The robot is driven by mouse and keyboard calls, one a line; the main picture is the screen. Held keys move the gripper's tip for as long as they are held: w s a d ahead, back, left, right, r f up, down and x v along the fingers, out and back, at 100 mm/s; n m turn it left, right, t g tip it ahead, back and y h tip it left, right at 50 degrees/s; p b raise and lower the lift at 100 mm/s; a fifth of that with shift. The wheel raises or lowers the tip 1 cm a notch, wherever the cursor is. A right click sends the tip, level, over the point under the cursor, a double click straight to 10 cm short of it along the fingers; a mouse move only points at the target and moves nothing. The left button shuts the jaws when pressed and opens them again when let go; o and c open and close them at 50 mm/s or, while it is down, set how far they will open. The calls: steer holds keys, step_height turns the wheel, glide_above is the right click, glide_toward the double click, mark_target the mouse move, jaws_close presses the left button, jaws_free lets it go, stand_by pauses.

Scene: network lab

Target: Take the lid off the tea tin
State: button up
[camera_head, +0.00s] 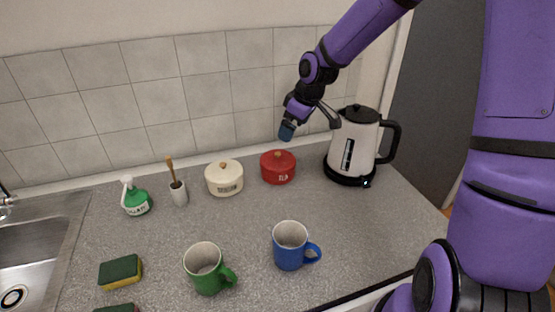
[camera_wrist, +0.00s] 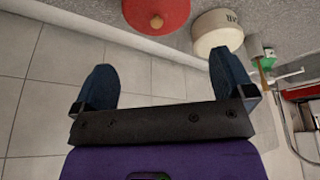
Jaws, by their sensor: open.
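The red tea tin (camera_head: 278,170) stands upright on the counter in the head view, its lid on, with a light wooden knob (camera_head: 278,154) on top. Its dark label is blurred. In the wrist view the red tin (camera_wrist: 170,14) is at the top edge, partly cut off, with its knob (camera_wrist: 156,22) showing. My gripper (camera_head: 288,131) is above the tin and near the tiled wall, apart from it. In the wrist view my gripper (camera_wrist: 160,65) has two blue fingers spread wide with nothing between them.
A cream tin (camera_head: 224,180) stands just left of the red one, and an electric kettle (camera_head: 356,145) stands to its right. A blue mug (camera_head: 290,247) and a green mug (camera_head: 207,269) are in front. The tiled wall (camera_head: 200,95) is close behind.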

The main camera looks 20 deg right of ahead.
mark_target(279, 153)
steer(key=shift+y, duration=0.4)
steer(key=x, duration=0.4)
steer(key=w+x, duration=0.1)
steer(key=x, duration=0.8)
steer(key=shift+w+d+r, duration=0.15)
steer(key=shift+w+d, duration=0.15)
steer(key=shift+w, duration=0.05)
steer(key=shift+s, duration=0.15)
steer(key=c, duration=0.9)
steer(key=shift+c, duration=0.2)
